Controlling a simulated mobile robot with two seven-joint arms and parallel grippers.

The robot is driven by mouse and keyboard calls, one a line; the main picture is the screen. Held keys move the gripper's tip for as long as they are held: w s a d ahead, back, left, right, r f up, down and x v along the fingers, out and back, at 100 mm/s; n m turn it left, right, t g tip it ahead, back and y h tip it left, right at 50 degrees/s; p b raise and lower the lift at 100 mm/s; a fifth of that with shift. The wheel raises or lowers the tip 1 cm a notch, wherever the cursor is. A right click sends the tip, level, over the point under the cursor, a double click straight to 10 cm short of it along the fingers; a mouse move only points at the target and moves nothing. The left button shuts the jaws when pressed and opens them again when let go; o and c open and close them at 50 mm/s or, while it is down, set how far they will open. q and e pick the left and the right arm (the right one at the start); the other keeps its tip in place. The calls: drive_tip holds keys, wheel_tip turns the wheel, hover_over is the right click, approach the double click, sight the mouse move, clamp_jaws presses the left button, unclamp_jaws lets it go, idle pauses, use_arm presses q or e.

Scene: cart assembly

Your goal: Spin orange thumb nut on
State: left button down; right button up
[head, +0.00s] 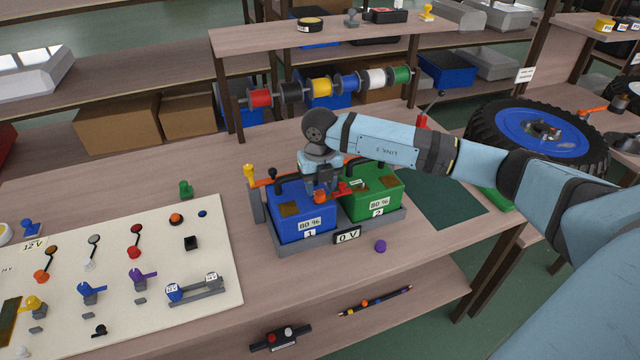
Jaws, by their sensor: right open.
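My right gripper (322,192) points down over the gap between the blue battery (300,229) and the green battery (372,205). Its fingers are apart, and I see nothing held between them. An orange bar (264,183) shows at the back left of the blue battery, beside a yellow-topped post (249,173). A red part (346,189) lies just right of the fingers. I cannot make out a separate orange thumb nut at the batteries; the gripper and wrist hide part of that area. Both batteries sit in a grey tray (290,247). My left gripper is out of view.
A purple knob (380,246) lies on the table in front of the tray. A pale board (120,265) with switches and knobs fills the left. A green piece (186,188) stands behind it. A spool rack (320,88) and shelf stand behind; a large wheel (538,130) is at right.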

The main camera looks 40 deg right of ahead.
drive_tip(key=n, duration=0.2)
drive_tip(key=shift+n, duration=0.4)
drive_tip(key=shift+f+b, duration=0.75)
drive_tip(key=shift+f, duration=0.35)
drive_tip(key=shift+c, duration=0.2)
drive_tip(key=c, duration=0.7)
drive_tip(key=shift+m, duration=4.7)
drive_tip(key=o, duration=0.7)
